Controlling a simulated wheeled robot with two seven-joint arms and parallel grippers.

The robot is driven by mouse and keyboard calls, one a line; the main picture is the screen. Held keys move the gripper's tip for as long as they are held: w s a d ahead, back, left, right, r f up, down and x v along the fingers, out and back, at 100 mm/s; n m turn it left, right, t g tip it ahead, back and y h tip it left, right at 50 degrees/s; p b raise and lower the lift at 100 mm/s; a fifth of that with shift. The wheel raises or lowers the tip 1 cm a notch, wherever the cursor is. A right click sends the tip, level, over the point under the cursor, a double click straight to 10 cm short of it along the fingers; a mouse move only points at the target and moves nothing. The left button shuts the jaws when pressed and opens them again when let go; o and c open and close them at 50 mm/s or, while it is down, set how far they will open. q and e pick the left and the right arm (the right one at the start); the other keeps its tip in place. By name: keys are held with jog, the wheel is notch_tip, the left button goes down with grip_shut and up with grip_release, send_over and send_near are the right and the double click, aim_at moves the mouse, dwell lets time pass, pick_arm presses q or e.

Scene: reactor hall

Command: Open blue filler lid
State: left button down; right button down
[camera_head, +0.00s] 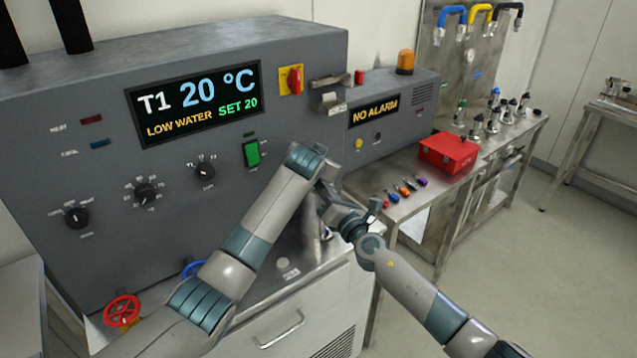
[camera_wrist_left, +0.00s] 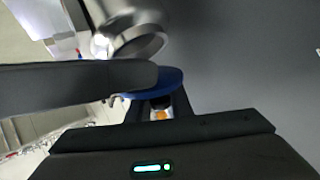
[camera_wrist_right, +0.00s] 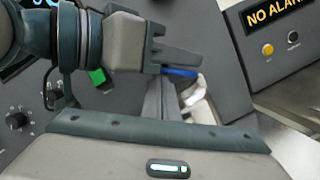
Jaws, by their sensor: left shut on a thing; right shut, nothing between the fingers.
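The blue lid (camera_wrist_left: 172,78) shows in the left wrist view as a disc partly covered by a finger of my left gripper (camera_wrist_left: 150,85). That gripper is shut on the lid. A silver filler neck (camera_wrist_left: 128,22) is just above it in that view, with its round mouth in sight and apart from the lid. In the right wrist view the blue lid (camera_wrist_right: 180,72) shows as a thin strip at the left gripper's fingers, near a pale metal part (camera_wrist_right: 195,98). My right gripper (camera_wrist_right: 166,98) is shut and empty, close below the lid. In the head view the arms hide the lid.
The grey control cabinet (camera_head: 100,190) stands close behind both arms. A red handwheel (camera_head: 122,310) and a blue handwheel (camera_head: 193,268) are at lower left. A red box (camera_head: 447,153) and small coloured items (camera_head: 404,190) lie on the right bench. The floor at right is clear.

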pick_arm(q)
jog(key=c, duration=1.6)
grip_release()
jog(key=shift+f, duration=0.15)
jog(key=shift+c, duration=0.2)
pick_arm(e)
jog(key=shift+w+d+r, duration=0.25)
jog(key=shift+d+r, duration=0.1)
jog(key=shift+r, duration=0.35)
pick_arm(q)
jog(key=shift+o, duration=0.3)
jog(key=shift+f, duration=0.1)
pick_arm(e)
jog(key=shift+d, duration=0.1)
pick_arm(q)
jog(key=shift+a, duration=0.2)
jog(key=shift+s, duration=0.45)
pick_arm(e)
jog(key=shift+w, duration=0.1)
jog(key=shift+s+a, duration=0.2)
jog(key=shift+a+f, duration=0.1)
jog(key=shift+f, duration=0.1)
pick_arm(q)
jog(key=v, duration=1.1)
jog(key=shift+d+r, duration=0.15)
jog(key=shift+r, duration=0.35)
jog(key=shift+d, duration=0.1)
pick_arm(e)
jog(key=shift+f, duration=0.15)
